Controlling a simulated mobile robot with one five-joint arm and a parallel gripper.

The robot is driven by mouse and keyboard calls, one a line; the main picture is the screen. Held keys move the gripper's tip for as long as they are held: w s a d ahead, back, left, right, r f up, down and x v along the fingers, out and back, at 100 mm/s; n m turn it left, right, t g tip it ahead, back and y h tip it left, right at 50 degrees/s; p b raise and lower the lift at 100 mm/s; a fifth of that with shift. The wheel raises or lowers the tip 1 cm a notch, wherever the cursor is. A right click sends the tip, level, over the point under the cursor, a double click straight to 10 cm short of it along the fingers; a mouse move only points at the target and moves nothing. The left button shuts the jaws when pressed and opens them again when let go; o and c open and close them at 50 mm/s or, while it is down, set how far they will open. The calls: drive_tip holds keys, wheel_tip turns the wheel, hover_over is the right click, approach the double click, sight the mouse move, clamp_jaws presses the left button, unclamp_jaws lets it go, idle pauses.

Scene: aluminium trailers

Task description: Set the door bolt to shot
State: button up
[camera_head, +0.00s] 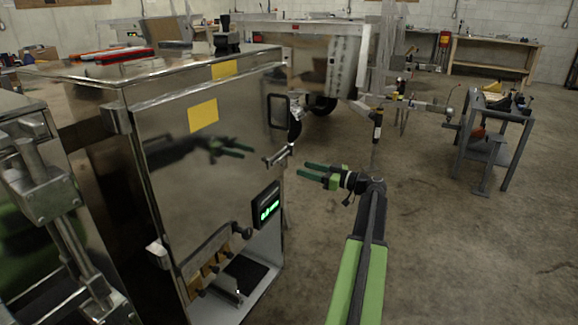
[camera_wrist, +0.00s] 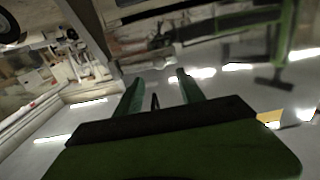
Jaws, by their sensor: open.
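A polished metal cabinet door (camera_head: 165,170) fills the left middle of the head view. A small metal bolt (camera_head: 278,156) sits at the door's right edge, below a dark rectangular handle frame (camera_head: 278,111). Whether the bolt is shot or drawn back is too small to tell. My gripper (camera_head: 302,170) is open and empty, with green fingers pointing left. It is just right of the bolt and slightly lower in the picture, apart from it. In the wrist view the two fingers (camera_wrist: 159,76) stand apart before a blurred shiny surface; I cannot make out the bolt there.
A display with green lettering (camera_head: 268,208) is on the door's lower right, above an open recess with a dark pad (camera_head: 246,272). Red tools (camera_head: 112,56) lie on the cabinet top. A metal fixture (camera_head: 45,180) stands at the left.

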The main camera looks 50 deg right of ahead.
sight(285, 163)
drive_tip(key=x, duration=0.8)
drive_tip(key=shift+s, duration=0.1)
drive_tip(key=shift+c, duration=0.5)
clamp_jaws()
idle(0.5)
